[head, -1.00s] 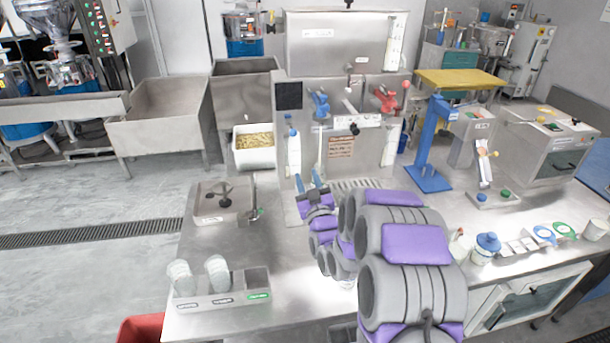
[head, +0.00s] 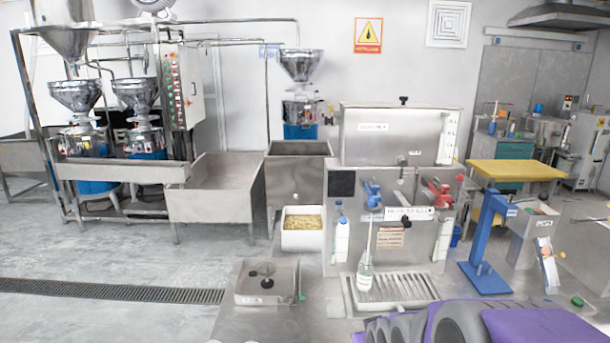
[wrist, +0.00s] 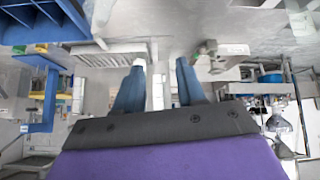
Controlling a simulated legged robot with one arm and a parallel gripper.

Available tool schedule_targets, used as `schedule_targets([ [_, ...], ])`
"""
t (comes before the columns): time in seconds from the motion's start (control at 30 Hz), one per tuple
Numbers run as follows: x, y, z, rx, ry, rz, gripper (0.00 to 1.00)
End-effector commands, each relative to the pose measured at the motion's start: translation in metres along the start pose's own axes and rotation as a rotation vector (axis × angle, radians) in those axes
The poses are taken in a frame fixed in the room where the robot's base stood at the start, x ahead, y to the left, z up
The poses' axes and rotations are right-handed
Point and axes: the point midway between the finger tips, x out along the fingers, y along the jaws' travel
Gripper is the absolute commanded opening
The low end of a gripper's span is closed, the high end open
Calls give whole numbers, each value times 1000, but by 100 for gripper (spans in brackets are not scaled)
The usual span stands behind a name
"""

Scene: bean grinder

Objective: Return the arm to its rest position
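My arm (head: 540,325), purple and grey, shows only at the bottom right of the head view. My gripper is outside the head view. In the wrist view, the two blue fingers of my gripper (wrist: 160,64) stand apart with a gap between them, and nothing is visibly held.
A blue stand (head: 487,240) is to the right. A bin of beans (head: 303,219) and steel sinks (head: 212,200) are behind. Grinders stand at the far left.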

Motion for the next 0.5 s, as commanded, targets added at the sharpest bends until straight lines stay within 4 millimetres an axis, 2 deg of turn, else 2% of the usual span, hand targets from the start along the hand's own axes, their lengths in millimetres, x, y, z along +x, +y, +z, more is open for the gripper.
schedule_targets([
  [0.03,-16,-2,14,10,-55,-2,39],
  [0.27,-92,-16,102,74,-371,-15,39],
  [0.4,-144,-26,155,116,-557,-24,39],
  [0.5,-178,-34,188,143,-673,-30,39],
])
